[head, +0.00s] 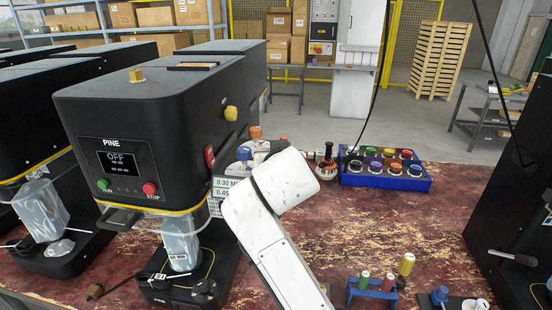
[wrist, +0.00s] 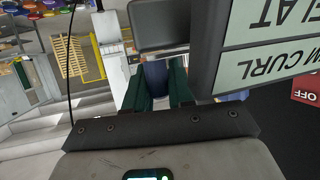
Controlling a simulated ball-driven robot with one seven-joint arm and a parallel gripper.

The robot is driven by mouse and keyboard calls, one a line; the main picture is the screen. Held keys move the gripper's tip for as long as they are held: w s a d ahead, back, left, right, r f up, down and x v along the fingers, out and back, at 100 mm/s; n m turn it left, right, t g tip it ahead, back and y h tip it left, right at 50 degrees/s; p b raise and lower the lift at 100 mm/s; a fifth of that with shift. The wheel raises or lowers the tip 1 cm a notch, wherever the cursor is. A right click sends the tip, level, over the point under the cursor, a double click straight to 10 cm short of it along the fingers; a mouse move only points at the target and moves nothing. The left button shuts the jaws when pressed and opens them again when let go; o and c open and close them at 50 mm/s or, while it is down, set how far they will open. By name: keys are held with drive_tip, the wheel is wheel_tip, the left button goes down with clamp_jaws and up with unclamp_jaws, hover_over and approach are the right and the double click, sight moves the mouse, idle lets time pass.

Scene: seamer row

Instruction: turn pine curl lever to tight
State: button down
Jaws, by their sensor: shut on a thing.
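The PINE machine (head: 150,130) is a tall black seamer at the left in the head view, its screen reading OFF. In the wrist view, my gripper (wrist: 157,82) has its dark green fingers closed on the blue handle of the pine curl lever (wrist: 156,72), which shows between them. An upside-down plate (wrist: 265,45) beside it reads "M CURL" and "FLAT". The lever's setting cannot be told. In the head view my white arm covers the gripper, and a blue knob (head: 243,153) shows at the machine's right side.
An orange knob (head: 256,132) and a red switch (head: 209,156) are close by on the machine. A blue tray (head: 385,180) of colored caps stands behind my arm. A blue rack (head: 372,292) with spools sits in front. The table's middle right is clear.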

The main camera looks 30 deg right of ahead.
drive_tip(key=c, duration=1)
unclamp_jaws()
drive_tip(key=shift+c, duration=0.2)
drive_tip(key=b+v, duration=0.1)
drive_tip(key=v, duration=1)
drive_tip(key=shift+f, duration=0.1)
